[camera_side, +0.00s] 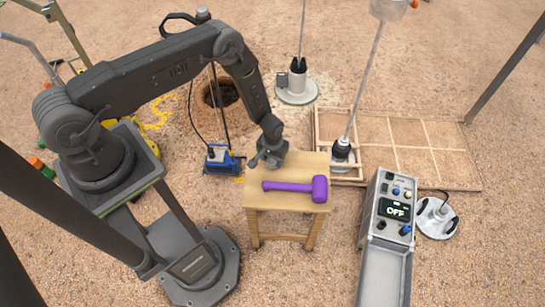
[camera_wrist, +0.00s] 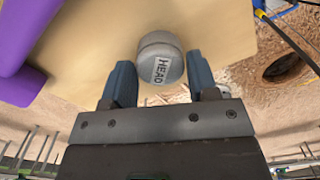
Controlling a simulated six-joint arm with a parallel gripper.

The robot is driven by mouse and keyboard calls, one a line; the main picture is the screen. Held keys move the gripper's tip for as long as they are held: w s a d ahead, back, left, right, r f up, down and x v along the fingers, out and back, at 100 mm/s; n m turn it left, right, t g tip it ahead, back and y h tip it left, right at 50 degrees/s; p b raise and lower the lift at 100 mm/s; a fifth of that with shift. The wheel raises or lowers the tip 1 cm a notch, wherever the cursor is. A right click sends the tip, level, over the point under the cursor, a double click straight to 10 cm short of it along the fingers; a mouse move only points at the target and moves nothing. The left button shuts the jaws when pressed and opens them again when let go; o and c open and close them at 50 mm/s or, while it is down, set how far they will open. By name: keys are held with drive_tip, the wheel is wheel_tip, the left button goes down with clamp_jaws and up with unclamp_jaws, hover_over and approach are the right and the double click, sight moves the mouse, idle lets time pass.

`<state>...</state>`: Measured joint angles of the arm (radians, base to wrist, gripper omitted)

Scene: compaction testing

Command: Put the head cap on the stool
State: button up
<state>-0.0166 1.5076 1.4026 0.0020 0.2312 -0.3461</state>
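The wooden stool (camera_side: 285,205) stands in the middle of the side view. Its tan top (camera_wrist: 85,75) fills the upper left of the wrist view. In the side view, my gripper (camera_side: 270,155) is low at the back left corner of the stool top. I cannot tell whether the cap touches the top.
A purple mallet (camera_side: 298,188) lies across the stool top, right by my gripper. A blue device (camera_side: 220,158) with a rod stands left of the stool, near a hole (camera_side: 220,93). A control box reading OFF (camera_side: 393,207) stands to the right. A wooden frame (camera_side: 400,145) lies behind.

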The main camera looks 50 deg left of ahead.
drive_tip(key=shift+o, duration=0.2)
drive_tip(key=o, duration=0.5)
drive_tip(key=shift+r, duration=0.15)
drive_tip(key=shift+r, duration=3.85)
drive_tip(key=shift+r, duration=0.1)
drive_tip(key=w+r+m+t, duration=0.1)
drive_tip(key=w+r, duration=0.2)
drive_tip(key=r, duration=1.4)
wheel_tip(320, 180, up, 15)
drive_tip(key=m+t, duration=0.1)
drive_tip(key=t, duration=0.1)
hover_over(272, 160)
drive_tip(key=s+r+m+t, duration=0.1)
drive_tip(key=s+r, duration=0.6)
drive_tip(key=s, duration=0.4)
drive_tip(key=s+r+m+t, duration=0.1)
drive_tip(key=s+r, duration=0.7)
drive_tip(key=s, duration=0.2)
drive_tip(key=shift+s+d+r+t, duration=0.25)
drive_tip(key=shift+s+d+t, duration=0.05)
drive_tip(key=shift+s+d, duration=0.05)
